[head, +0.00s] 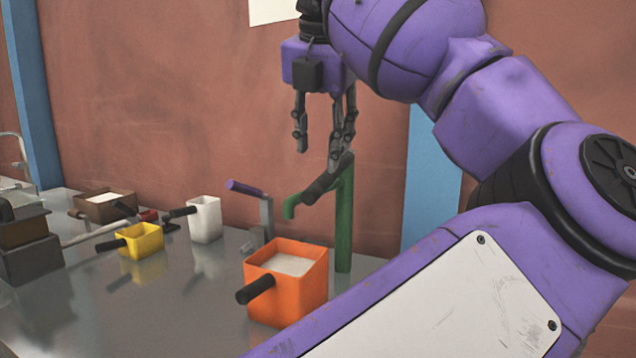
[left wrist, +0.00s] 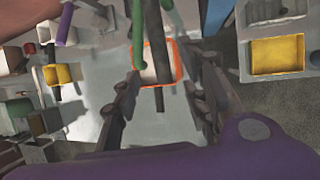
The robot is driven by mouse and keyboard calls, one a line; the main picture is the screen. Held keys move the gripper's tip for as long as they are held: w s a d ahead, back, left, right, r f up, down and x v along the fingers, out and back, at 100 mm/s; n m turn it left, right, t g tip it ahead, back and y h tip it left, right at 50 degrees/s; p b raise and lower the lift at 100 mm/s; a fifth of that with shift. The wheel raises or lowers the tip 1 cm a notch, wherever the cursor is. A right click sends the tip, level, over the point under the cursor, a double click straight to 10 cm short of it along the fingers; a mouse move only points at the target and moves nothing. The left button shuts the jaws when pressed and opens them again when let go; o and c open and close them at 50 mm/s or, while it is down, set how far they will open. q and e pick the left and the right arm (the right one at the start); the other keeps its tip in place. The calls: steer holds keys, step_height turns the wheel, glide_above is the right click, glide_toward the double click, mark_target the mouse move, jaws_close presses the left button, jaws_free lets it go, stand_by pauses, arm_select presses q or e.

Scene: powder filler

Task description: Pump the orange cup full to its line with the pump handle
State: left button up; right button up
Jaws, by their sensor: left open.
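The orange cup (head: 262,298) stands upright on the grey bench below the pump, with pale powder inside and a black handle toward the front left. It also shows in the left wrist view (left wrist: 178,66) between the fingers. Its fill line cannot be made out. The pump has a green post (head: 344,225), a green spout to the left and a dark lever (head: 326,180) on top. A purple-gripped lever (head: 245,188) on a grey stand is beside it. My left gripper (head: 320,155) is open and empty, just above the dark lever. My right gripper is not in view.
A yellow cup (head: 144,240), a white cup (head: 205,217) and a brown box (head: 104,208) of pale powder stand to the left. A dark box (head: 30,260) is at the far left. The bench between them and the orange cup is mostly clear. A wall stands behind.

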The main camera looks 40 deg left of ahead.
mark_target(319, 181)
arm_select(q)
steer(key=x, duration=0.8)
steer(key=shift+s, duration=0.1)
steer(key=shift+c, duration=0.2)
jaws_close()
